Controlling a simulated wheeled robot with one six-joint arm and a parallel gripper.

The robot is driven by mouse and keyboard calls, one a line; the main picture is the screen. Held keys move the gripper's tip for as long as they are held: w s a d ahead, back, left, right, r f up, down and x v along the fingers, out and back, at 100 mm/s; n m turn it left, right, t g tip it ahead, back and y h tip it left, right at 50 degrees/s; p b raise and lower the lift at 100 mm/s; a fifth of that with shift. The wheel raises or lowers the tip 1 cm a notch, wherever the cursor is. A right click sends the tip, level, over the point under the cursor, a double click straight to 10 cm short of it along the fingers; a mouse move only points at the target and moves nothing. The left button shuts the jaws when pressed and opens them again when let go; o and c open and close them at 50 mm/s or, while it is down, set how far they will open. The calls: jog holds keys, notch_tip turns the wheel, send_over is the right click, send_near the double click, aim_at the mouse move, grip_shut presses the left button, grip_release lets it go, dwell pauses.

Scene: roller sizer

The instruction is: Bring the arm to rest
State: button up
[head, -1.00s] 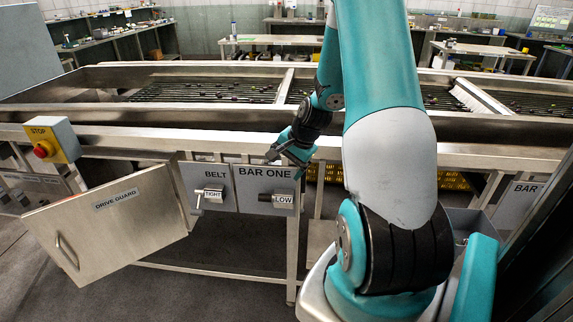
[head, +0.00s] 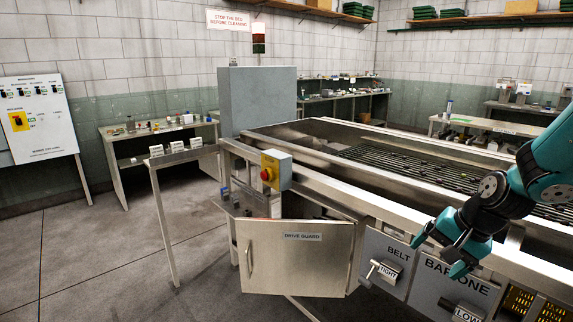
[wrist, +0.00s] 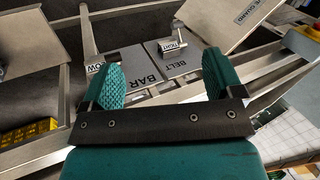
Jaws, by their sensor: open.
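My gripper (head: 440,254) is at the right of the head view, in front of the machine's front rail, above the BELT and BAR ONE panels. In the wrist view my gripper (wrist: 163,85) has its two teal fingers wide apart with nothing between them. The BELT panel (head: 377,250) has a lever at a TIGHT label. The BAR ONE panel (head: 437,290) has a lever at a LOW label, partly cut off by the picture's edge. Both panels also show beyond the fingers in the wrist view. My gripper looks apart from both levers.
The drive guard door (head: 294,262) hangs open at the machine's front left. A yellow stop box with a red button (head: 268,174) sits above it. The roller bed (head: 420,172) stretches behind. A control board (head: 38,125) stands at the left wall. Floor at left is clear.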

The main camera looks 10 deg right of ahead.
jog(key=s+a+r+n+g+y, duration=0.1)
jog(key=s+a+r+n, duration=0.15)
jog(key=a, duration=0.45)
jog(key=s+a+r+n, duration=0.2)
jog(key=a+r+n, duration=0.15)
jog(key=a, duration=0.25)
jog(key=s+a+r+n+g, duration=0.1)
jog(key=s+a+r+n, duration=0.1)
jog(key=s+a+n, duration=0.3)
jog(key=s+a+r+n+g, duration=0.2)
jog(key=s+a+n, duration=0.3)
jog(key=s, duration=0.4)
jog(key=shift+s+a+r+n, duration=0.25)
jog(key=shift+a+r+n, duration=0.05)
jog(key=shift+a+r, duration=0.1)
